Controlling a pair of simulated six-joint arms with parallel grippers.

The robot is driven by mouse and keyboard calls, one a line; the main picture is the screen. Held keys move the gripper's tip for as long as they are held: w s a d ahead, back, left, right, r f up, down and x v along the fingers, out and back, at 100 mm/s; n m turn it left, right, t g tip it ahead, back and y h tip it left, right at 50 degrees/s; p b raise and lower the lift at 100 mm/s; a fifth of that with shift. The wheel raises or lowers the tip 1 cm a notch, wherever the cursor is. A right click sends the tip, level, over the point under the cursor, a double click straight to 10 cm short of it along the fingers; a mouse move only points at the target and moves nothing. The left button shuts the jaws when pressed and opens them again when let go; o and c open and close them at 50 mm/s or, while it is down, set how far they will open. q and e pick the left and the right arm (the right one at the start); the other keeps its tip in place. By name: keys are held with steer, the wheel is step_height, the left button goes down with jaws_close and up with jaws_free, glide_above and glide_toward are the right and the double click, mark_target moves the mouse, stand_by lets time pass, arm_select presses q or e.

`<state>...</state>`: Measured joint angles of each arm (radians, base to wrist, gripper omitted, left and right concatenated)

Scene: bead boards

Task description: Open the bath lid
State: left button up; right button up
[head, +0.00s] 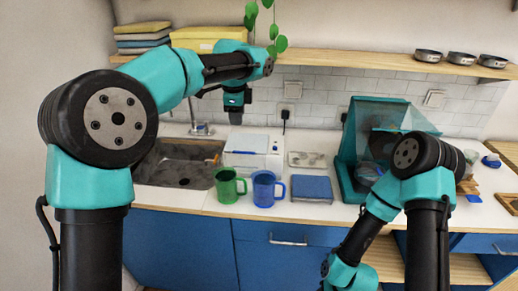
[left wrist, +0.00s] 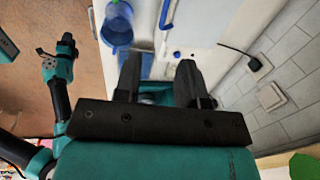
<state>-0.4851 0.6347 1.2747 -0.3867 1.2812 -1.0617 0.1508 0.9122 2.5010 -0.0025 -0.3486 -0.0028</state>
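The white box-shaped bath (head: 252,163) stands on the counter behind the mugs. A thin blue bar (head: 244,152) lies along its top, which looks closed. In the left wrist view the white top (left wrist: 202,22) and the blue bar (left wrist: 165,14) show beyond the fingers. My left gripper (head: 236,116) hangs above the back of the bath, apart from it. Its two fingers (left wrist: 158,78) are spread with nothing clearly held between them. My right arm is low at the right; its gripper is out of the head view and appears small and dark in the left wrist view (left wrist: 67,43).
A green mug (head: 230,187) and a blue mug (head: 265,190) stand in front of the bath. A sink (head: 180,170) lies left, a blue book (head: 311,188) right, and a teal transparent hood (head: 347,165) farther right. A wooden shelf (head: 375,66) runs above.

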arm_select(q)
steer(key=shift+d+r, duration=0.25)
steer(key=shift+r, duration=0.3)
steer(key=shift+d+r, duration=0.25)
steer(key=shift+r, duration=0.25)
steer(key=shift+f, duration=0.15)
glide_toward(244, 153)
steer(key=f, duration=0.2)
steer(key=w+f, duration=0.1)
steer(key=f, duration=0.5)
steer(key=shift+w+a, duration=0.1)
steer(key=shift+w, duration=0.2)
steer(key=shift+c, duration=0.3)
jaws_close()
